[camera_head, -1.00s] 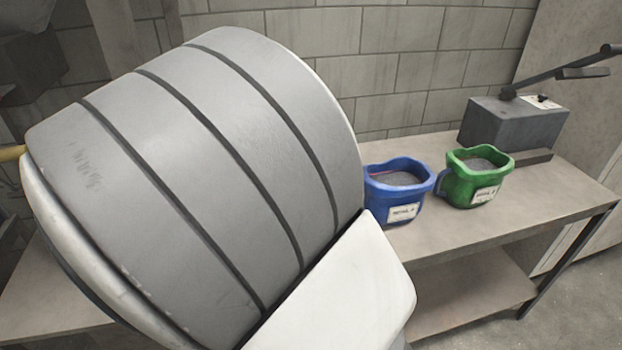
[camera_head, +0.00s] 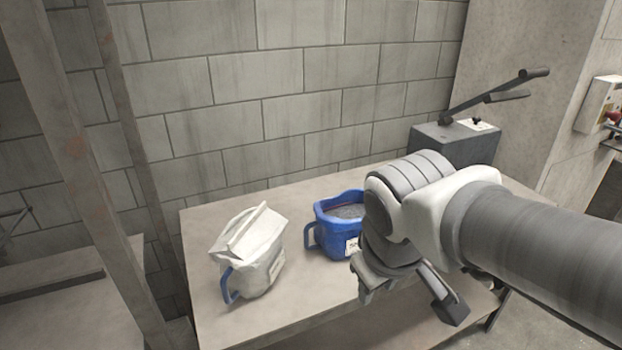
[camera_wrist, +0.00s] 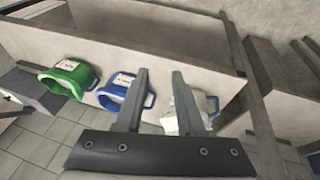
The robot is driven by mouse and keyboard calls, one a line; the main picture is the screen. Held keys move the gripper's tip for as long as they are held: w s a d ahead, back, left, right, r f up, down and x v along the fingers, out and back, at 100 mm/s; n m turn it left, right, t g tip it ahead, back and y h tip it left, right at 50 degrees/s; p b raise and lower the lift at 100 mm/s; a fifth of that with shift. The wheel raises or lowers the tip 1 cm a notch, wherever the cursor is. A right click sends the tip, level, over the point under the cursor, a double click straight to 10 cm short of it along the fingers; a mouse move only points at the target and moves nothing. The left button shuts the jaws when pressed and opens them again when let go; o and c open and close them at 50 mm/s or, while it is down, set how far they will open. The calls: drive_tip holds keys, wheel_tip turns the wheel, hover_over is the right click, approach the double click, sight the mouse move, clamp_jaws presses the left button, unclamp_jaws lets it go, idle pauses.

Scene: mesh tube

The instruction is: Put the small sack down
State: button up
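A small white sack (camera_head: 262,250) with a folded, peaked top stands at the left part of the bench. A blue handle shows low at its left side; whether a blue jug sits under or behind the sack is hidden. My gripper (camera_head: 408,303) is to the right of the sack, apart from it, over the bench's front side. Its two fingers are spread with nothing between them. In the wrist view, the fingers (camera_wrist: 160,75) are also apart and empty, and the sack (camera_wrist: 190,112) shows partly hidden behind the right finger.
A blue jug (camera_head: 325,238) of grey grains stands between the sack and my arm. It and a green jug (camera_wrist: 65,80) show in the wrist view. A grey lever machine (camera_head: 425,140) is at the back right. The bench (camera_head: 205,222) is clear around the sack. A post (camera_head: 75,150) stands at left.

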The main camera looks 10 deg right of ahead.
drive_tip(key=s+r+m, duration=0.1)
drive_tip(key=m, duration=0.1)
drive_tip(key=s+r+m+t+y, duration=0.1)
drive_tip(key=m, duration=0.1)
drive_tip(key=shift+s+a+r+t, duration=0.3)
drive_tip(key=shift+s+a, duration=0.05)
wheel_tip(320, 180, up, 6)
drive_tip(key=p, duration=0.6)
drive_tip(key=shift+r, duration=0.1)
idle(0.3)
